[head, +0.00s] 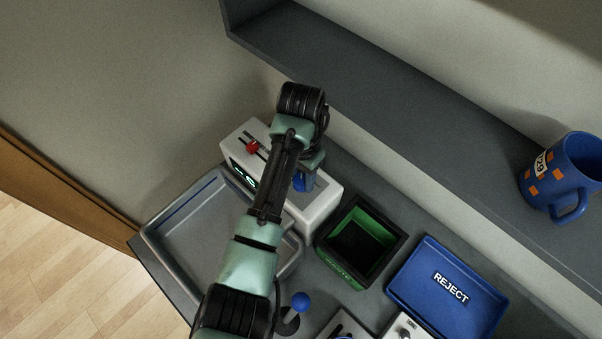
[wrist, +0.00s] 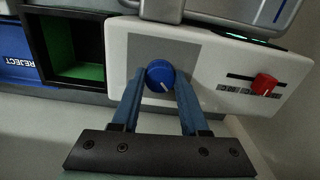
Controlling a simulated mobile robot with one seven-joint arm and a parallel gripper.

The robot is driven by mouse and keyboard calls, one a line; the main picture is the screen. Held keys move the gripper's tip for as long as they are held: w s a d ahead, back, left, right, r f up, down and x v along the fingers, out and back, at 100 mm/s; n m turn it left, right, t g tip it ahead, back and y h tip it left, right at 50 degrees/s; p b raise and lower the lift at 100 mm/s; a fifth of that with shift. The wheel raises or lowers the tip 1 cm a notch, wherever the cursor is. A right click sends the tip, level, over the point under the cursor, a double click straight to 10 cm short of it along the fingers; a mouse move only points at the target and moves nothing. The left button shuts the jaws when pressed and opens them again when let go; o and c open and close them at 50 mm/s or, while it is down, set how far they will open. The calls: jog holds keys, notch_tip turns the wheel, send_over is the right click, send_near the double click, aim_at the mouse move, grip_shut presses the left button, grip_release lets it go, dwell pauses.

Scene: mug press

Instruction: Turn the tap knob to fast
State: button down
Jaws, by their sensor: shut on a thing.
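The tap knob is a round blue knob with a white pointer line (wrist: 160,76) on a grey panel of a white box (wrist: 120,60). In the wrist view my gripper (wrist: 159,82) has its two blue fingers on either side of the knob, shut on it. The pointer line slants down and to the right in that view. In the head view the white box (head: 322,205) stands at the back of the counter, and my arm covers much of it. The speed marks around the knob cannot be read.
A red slider (wrist: 264,84) sits on the same box. A green-lined black bin (head: 360,243) and a blue REJECT tray (head: 425,302) stand to the right. A grey tray (head: 165,222) lies left. A blue mug (head: 557,178) stands on the shelf. A blue-balled lever (head: 300,302) is in front.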

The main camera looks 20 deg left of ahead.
jog(key=m+p, duration=0.1)
jog(key=m, duration=0.4)
jog(key=shift+r, duration=0.1)
jog(key=m+p, duration=0.1)
jog(key=m, duration=0.3)
jog(key=shift+m, duration=0.4)
jog(key=m+p, duration=0.1)
jog(key=m, duration=0.3)
jog(key=shift+w+m, duration=0.1)
jog(key=shift+m, duration=2.2)
jog(key=shift+c, duration=2.1)
grip_release()
